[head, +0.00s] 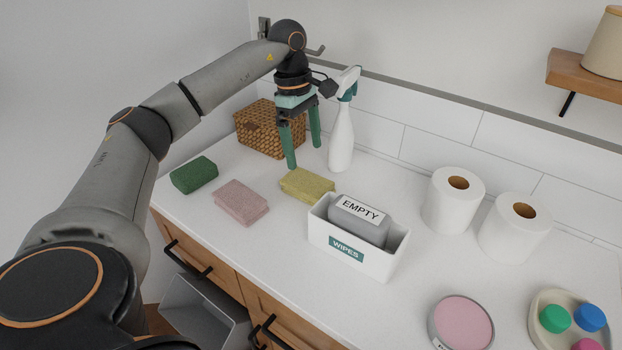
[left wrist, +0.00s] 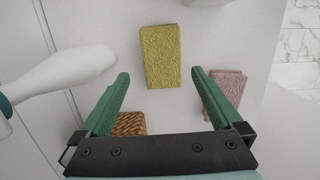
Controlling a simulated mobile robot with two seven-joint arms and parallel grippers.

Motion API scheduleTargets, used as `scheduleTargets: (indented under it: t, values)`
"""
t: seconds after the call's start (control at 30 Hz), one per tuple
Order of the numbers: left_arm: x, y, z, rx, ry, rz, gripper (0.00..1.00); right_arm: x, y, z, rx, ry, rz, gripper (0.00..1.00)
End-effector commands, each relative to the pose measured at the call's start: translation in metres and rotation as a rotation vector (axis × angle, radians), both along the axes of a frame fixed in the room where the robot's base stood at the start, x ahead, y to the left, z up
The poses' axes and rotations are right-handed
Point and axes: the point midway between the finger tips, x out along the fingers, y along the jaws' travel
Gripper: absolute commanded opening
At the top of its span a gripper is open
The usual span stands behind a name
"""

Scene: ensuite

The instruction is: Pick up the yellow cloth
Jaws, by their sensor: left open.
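The yellow cloth (head: 307,185) is a folded, textured block lying on the white counter, just behind the white wipes box. In the left wrist view the yellow cloth (left wrist: 161,56) lies ahead of the fingertips, roughly centred between them. My left gripper (head: 303,154) has green fingers pointing down, open and empty, above the counter and a little behind the cloth. In the left wrist view the gripper (left wrist: 160,75) also shows apart, with nothing between its fingers. My right gripper is not in view.
A spray bottle (head: 341,135) stands close right of my gripper, and a wicker basket (head: 262,130) is behind it. A pink cloth (head: 241,202) and green cloth (head: 194,175) lie to the left. The wipes box (head: 335,245) stands in front, with paper rolls (head: 453,205) to the right.

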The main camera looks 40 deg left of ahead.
Motion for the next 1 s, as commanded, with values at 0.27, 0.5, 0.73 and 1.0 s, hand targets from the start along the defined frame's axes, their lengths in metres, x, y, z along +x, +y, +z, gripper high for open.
scheduleTargets:
  t: [0.27, 0.5, 0.73, 1.0]
  values:
    - [0.000, -0.004, -0.032, 0.000, 0.001, 0.001, 1.00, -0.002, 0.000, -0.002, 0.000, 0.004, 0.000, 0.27]
    - [-0.004, -0.005, -0.062, 0.000, 0.004, 0.001, 1.00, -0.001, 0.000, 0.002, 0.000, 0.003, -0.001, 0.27]
    - [-0.003, -0.009, -0.083, -0.001, 0.001, 0.001, 1.00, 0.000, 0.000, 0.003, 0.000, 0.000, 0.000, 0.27]
    - [-0.002, -0.009, -0.084, -0.001, 0.000, 0.001, 0.93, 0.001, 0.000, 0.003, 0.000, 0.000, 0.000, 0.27]
